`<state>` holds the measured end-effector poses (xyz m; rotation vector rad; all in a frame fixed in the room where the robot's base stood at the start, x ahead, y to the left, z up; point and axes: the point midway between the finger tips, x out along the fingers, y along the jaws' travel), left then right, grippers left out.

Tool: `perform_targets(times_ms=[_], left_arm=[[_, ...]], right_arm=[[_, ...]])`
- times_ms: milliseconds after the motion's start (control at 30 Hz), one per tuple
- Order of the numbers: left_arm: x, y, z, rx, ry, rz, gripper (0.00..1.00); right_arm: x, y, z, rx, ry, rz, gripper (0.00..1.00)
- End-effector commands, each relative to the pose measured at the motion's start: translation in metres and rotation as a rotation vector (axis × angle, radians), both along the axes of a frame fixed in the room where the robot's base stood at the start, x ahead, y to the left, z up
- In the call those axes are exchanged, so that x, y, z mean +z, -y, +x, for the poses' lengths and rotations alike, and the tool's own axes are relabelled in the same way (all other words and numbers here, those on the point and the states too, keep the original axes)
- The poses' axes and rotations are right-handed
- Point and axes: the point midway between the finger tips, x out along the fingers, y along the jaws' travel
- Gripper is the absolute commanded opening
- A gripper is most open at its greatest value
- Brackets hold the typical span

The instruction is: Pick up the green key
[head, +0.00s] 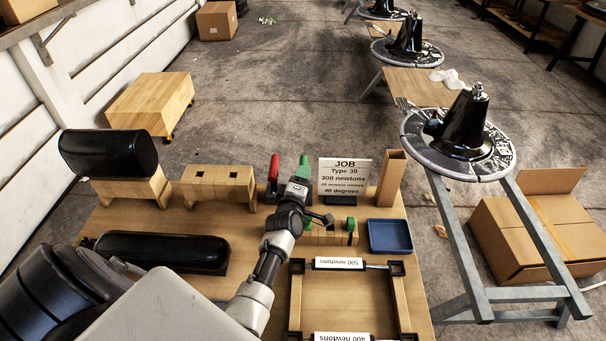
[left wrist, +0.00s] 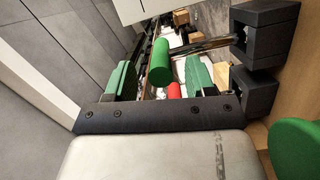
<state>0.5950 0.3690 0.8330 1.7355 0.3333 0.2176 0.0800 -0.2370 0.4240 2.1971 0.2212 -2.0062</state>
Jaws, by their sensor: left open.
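In the head view the green key (head: 304,163) stands at the back of the wooden table, right of a red-handled key (head: 273,170). My left gripper (head: 301,178) is in front of it and partly hides it. In the left wrist view, the green key's round handle (left wrist: 160,62) shows between the two green finger pads of my open left gripper (left wrist: 161,78), with a gap on both sides. A metal shaft runs from near the handle to a dark block. The red handle (left wrist: 174,90) shows beyond. My right gripper is not in view.
A JOB sign (head: 344,175) stands right of the green key. A wooden block (head: 330,238) with green-topped parts and a blue tray (head: 390,236) are close to my gripper. A wooden frame (head: 296,300) with dark corners lies in front. Black cushions are at the left.

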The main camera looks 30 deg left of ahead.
Motion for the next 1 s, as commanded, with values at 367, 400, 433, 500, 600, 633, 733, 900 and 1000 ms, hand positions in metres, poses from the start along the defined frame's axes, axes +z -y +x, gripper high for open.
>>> perform_targets(times_ms=[367, 400, 433, 500, 600, 633, 733, 900, 1000], left_arm=[[-0.0012, -0.0052, 0.015, -0.001, -0.001, 0.001, 0.55], [-0.0011, -0.0053, 0.0149, -0.001, -0.001, 0.001, 0.53], [-0.0012, -0.0052, 0.0149, -0.001, -0.001, 0.001, 0.49], [-0.0011, -0.0053, 0.0149, -0.001, -0.001, 0.001, 0.38], [-0.0012, -0.0053, 0.0148, -0.001, -0.001, 0.001, 0.23], [-0.0012, -0.0053, 0.0148, -0.001, -0.001, 0.001, 0.18], [-0.0013, -0.0052, 0.0147, -0.001, -0.001, 0.001, 0.03], [-0.0004, -0.0053, 0.0149, 0.0, 0.001, 0.001, 0.0], [-0.0001, -0.0053, 0.0149, 0.0, 0.001, 0.001, 0.0]], right_arm=[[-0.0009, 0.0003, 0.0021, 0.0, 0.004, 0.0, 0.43], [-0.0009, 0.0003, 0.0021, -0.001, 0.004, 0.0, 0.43], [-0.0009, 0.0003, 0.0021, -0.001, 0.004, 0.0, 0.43], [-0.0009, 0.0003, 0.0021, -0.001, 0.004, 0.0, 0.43], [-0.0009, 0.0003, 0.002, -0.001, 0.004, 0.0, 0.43], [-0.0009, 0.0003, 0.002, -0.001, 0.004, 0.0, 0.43], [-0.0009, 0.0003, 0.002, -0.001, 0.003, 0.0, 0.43], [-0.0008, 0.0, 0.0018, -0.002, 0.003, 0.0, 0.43], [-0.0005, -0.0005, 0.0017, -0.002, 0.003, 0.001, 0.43]])
